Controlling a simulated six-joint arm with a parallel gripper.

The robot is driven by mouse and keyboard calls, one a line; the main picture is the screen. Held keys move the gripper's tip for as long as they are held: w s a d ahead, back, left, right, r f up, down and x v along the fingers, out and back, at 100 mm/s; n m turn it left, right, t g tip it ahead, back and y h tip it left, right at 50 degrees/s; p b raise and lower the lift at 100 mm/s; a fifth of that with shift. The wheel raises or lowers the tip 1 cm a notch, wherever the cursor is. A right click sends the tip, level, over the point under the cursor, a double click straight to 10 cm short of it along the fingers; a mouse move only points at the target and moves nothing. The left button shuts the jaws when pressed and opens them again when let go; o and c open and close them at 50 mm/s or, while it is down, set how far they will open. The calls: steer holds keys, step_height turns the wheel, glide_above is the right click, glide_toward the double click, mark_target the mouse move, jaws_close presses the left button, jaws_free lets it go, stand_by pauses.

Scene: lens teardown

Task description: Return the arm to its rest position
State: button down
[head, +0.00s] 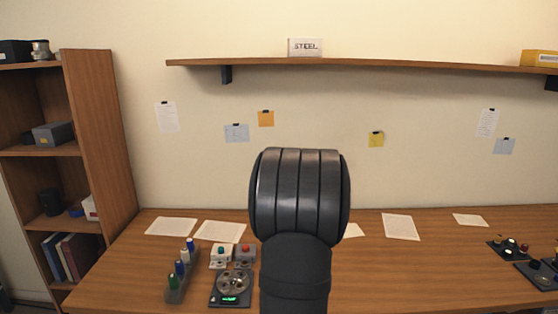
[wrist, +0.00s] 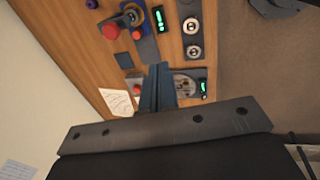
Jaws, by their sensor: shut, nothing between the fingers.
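My gripper (wrist: 158,72) shows in the wrist view as two dark blue-grey fingers pressed together, with nothing between them. It hangs above the wooden bench (wrist: 82,52), and its fingertips overlap the view of small panels there. I cannot tell its height above them. In the head view my own dark arm link rises in the middle and hides part of the bench and wall. The gripper itself does not show in that view.
The bench (head: 130,258) carries a rack of bottles (head: 178,280), a dial device with a green display (head: 232,285), button boxes (head: 221,255), papers (head: 171,227) and dark panels (head: 508,247) at right. A wall shelf (head: 400,66) hangs above; a bookcase (head: 98,130) stands at left.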

steer(key=x, duration=0.8)
stand_by(1.4)
steer(key=v, duration=0.8)
steer(key=shift+w+d+r+m+g, duration=0.1)
steer(key=shift+w+d+m+g, duration=0.1)
steer(key=shift+w+m, duration=0.8)
steer(key=shift+w+d+r+m+g, duration=0.1)
steer(key=shift+w+d+m+g, duration=0.05)
steer(key=shift+w+m, duration=0.85)
steer(key=shift+w+d+m+g, duration=0.2)
steer(key=shift+w+m, duration=0.55)
steer(key=shift+m, duration=0.45)
